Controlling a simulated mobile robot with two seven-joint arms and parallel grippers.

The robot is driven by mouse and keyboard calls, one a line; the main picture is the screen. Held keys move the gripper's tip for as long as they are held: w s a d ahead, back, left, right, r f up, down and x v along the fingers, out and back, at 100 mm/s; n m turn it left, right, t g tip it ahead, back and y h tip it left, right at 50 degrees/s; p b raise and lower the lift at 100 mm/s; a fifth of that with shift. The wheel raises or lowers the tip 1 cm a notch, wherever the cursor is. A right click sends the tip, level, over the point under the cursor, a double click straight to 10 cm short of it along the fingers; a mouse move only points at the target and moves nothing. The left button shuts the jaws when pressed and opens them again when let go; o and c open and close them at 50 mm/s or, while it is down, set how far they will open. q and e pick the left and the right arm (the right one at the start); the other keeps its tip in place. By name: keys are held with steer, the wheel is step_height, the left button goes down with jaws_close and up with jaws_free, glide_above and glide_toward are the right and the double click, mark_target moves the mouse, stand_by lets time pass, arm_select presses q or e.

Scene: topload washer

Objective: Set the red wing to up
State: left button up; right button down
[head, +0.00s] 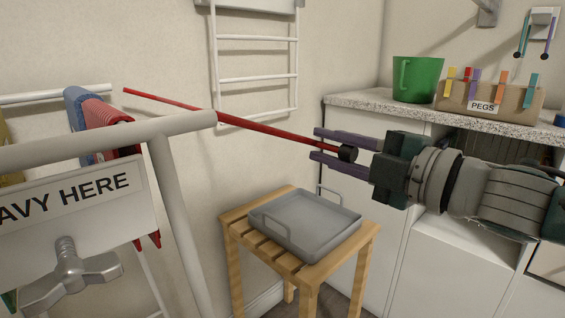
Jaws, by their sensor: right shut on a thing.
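The red wing (275,134) shows as a long, thin red bar. It slopes down from the upper left, past the white frame's rounded corner, to a black end piece (348,153) at the right. My right gripper (316,144) comes in from the right with its two purple fingers above and below the bar near that black end. It is shut on the bar. The exact contact is partly hidden by the fingers. My left gripper is out of view.
A white tube frame (165,126) with a sign (75,205) and hanging clothes (108,125) stands at the left. A grey tray (300,225) lies on a wooden stool (258,250) below the bar. A counter (370,99) holds a green mug (417,80) and a PEGS box (510,97).

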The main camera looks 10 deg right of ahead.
step_height(320, 180, up, 7)
steer(key=d+n+p, duration=0.1)
steer(key=n+p, duration=0.3)
steer(key=shift+w, duration=0.4)
steer(key=c, duration=1)
jaws_free()
steer(key=shift+s+d, duration=0.1)
steer(key=shift+d, duration=0.05)
